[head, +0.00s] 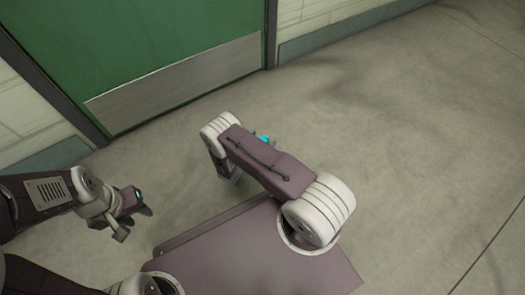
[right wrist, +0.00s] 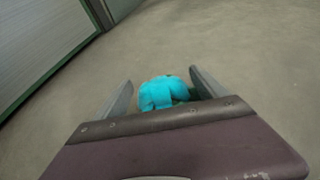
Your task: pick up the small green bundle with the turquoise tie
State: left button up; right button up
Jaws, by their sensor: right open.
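The bundle's turquoise tie (right wrist: 158,94) shows in the right wrist view, between the fingers of my right gripper (right wrist: 160,76). The fingers are apart, one on each side of it, with gaps that look clear. The green bundle itself is mostly hidden behind the tie and the gripper's body edge. In the head view only a small turquoise patch of the tie (head: 263,138) shows past my right arm, which hides the rest and the right fingers. My left gripper (head: 136,222) hangs at the left, away from the bundle; its finger gap is unclear.
The grey concrete floor (head: 410,130) is bare and clear to the right. A green door (head: 130,45) with a metal kick plate (head: 180,82) stands behind, in a pale block wall (head: 310,12) with a grey-green skirting.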

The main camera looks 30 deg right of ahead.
jog(key=c, duration=1.7)
jog(key=shift+r, duration=0.15)
